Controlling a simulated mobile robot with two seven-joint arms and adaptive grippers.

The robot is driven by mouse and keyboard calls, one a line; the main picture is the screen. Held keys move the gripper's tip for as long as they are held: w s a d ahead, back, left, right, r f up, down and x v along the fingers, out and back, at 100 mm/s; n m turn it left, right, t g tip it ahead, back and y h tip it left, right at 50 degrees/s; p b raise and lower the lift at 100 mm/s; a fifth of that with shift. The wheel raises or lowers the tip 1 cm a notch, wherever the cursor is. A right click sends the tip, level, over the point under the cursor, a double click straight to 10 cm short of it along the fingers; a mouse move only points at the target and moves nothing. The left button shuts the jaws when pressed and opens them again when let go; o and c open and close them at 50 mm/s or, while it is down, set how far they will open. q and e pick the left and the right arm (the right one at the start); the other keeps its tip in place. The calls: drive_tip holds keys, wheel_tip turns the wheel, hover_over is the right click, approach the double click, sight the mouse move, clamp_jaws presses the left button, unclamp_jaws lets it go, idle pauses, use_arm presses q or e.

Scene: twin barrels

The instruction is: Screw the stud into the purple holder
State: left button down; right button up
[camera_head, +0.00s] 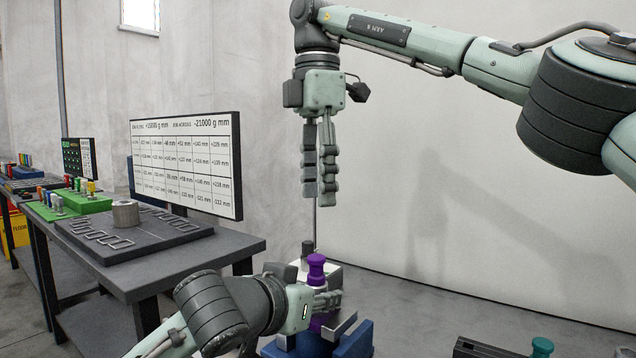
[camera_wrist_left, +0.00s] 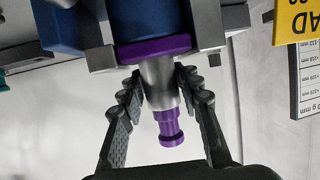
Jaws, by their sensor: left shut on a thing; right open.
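The stud has a grey body (camera_wrist_left: 158,85) and a stepped purple end (camera_wrist_left: 170,128), which also shows upright in the head view (camera_head: 317,266). The purple holder (camera_wrist_left: 155,48) is a flat purple piece at the blue block, and the stud's grey body meets it; how deep it sits cannot be told. My left gripper (camera_head: 328,300) comes in from the left, shut on the stud, its fingers on either side of the grey body in the wrist view (camera_wrist_left: 160,80). My right gripper (camera_head: 319,198) hangs above, pointing down, empty and open with a narrow gap.
The blue vise-like block (camera_head: 352,340) with grey jaws holds the purple holder. A dark table (camera_head: 190,262) at left carries a grey cylinder (camera_head: 125,213), a green rack (camera_head: 88,203) and a sign board (camera_head: 186,165). A teal knob (camera_head: 542,347) shows at lower right.

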use_arm(q)
drive_tip(key=shift+w+a, duration=0.1)
drive_tip(key=shift+a, duration=0.05)
drive_tip(key=c, duration=1)
unclamp_jaws()
drive_tip(key=v, duration=1.2)
